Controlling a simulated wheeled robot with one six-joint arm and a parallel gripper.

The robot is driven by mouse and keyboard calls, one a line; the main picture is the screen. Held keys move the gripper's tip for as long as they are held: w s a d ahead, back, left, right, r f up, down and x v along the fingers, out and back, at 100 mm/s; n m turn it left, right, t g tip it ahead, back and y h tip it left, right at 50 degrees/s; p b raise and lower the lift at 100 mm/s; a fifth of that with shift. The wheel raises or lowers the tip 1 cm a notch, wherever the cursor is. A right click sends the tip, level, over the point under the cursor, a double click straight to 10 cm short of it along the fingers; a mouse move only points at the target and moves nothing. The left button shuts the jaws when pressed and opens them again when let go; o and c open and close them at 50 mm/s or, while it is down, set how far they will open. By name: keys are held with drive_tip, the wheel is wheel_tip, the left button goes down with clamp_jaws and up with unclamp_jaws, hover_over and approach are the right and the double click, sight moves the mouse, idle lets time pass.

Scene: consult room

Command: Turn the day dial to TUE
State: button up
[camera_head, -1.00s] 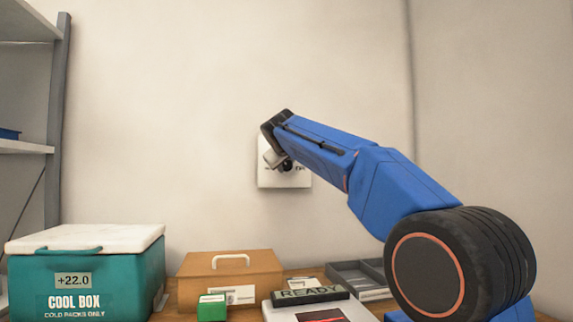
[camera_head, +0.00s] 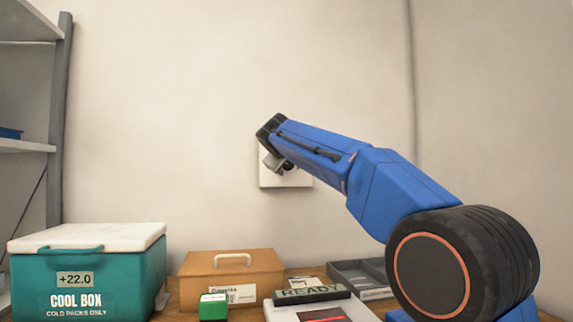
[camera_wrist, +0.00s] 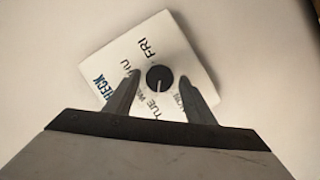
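The white dial plate (camera_head: 296,180) is fixed to the wall, partly hidden by my arm in the head view. In the wrist view the plate (camera_wrist: 186,38) looks tilted, with its round black day dial (camera_wrist: 160,78) near the middle. Day labels ring the dial: FRI above, THU to the left, TUE below. A short pale mark shows on the dial's lower part; which label it points to is too small to be sure. My gripper (camera_wrist: 158,80) is open, one finger on each side of the dial, with a visible gap from it on both sides.
Below on the desk stand a teal cool box (camera_head: 120,281), an orange box with a white handle (camera_head: 263,268), a green block (camera_head: 212,309), a READY display (camera_head: 311,295) and a grey tray (camera_head: 352,278). A shelf unit (camera_head: 57,120) is at left. The wall around the plate is clear.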

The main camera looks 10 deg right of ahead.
drive_tip(key=shift+s, duration=0.1)
drive_tip(key=v, duration=1.7)
drive_tip(key=shift+s+a, duration=0.1)
drive_tip(key=shift+s, duration=0.1)
